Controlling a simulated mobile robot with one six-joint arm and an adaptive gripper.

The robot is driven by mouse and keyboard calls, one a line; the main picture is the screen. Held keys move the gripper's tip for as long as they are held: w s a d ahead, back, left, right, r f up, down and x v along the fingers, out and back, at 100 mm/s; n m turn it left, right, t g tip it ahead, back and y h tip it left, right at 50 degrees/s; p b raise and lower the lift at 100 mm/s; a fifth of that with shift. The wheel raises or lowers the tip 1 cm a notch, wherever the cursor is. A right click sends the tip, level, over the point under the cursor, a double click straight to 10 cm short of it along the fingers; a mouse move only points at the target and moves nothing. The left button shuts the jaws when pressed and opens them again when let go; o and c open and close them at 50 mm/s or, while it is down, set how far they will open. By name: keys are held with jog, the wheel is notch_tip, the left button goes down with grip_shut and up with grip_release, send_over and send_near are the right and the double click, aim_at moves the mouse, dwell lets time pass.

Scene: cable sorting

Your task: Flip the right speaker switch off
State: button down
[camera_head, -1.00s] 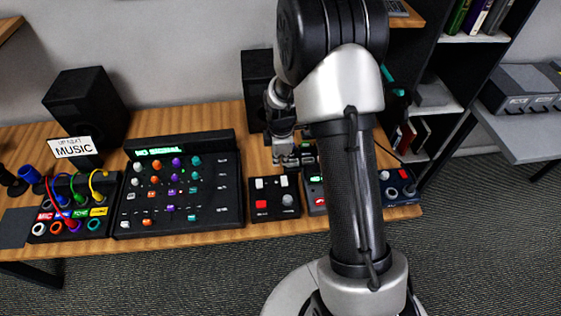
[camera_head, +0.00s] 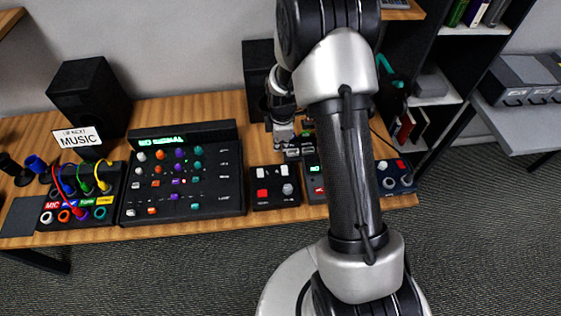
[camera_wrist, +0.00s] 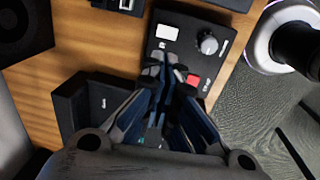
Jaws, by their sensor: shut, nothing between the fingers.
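The small black switch box (camera_head: 275,203) stands on the desk in front of my gripper. It has two white switches along its back, a red button and a grey knob. The right white switch (camera_head: 284,171) shows in the head view and, near the box's upper edge, in the wrist view (camera_wrist: 167,32). My gripper (camera_head: 285,148) hangs behind the box, partly hidden by my arm. In the wrist view, my gripper (camera_wrist: 162,66) is shut and empty, its tips by the box's left side, below the right switch. The left switch is hard to make out there, and contact is unclear.
A large black mixer (camera_head: 182,175) with coloured knobs stands to the left. A dark speaker (camera_head: 258,75) stands behind my gripper. Another device with a green display (camera_head: 314,168) sits right of the box, partly behind my arm. Coloured cables plug into a panel (camera_head: 75,205) at far left.

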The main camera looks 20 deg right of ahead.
aim_at(280, 169)
jog(key=f+b, duration=0.1)
jog(key=f, duration=0.3)
jog(key=w+f+b, duration=0.1)
jog(key=f, duration=0.4)
jog(key=f+b, duration=0.1)
jog(key=f, duration=0.3)
jog(key=shift+w+d+f+b, duration=0.25)
jog(key=shift+f+b, duration=0.05)
jog(key=shift+f, duration=0.15)
jog(key=shift+w+f+b, duration=0.2)
jog(key=shift+f+b, duration=0.3)
jog(key=shift+r, duration=0.1)
jog(key=shift+s, duration=0.15)
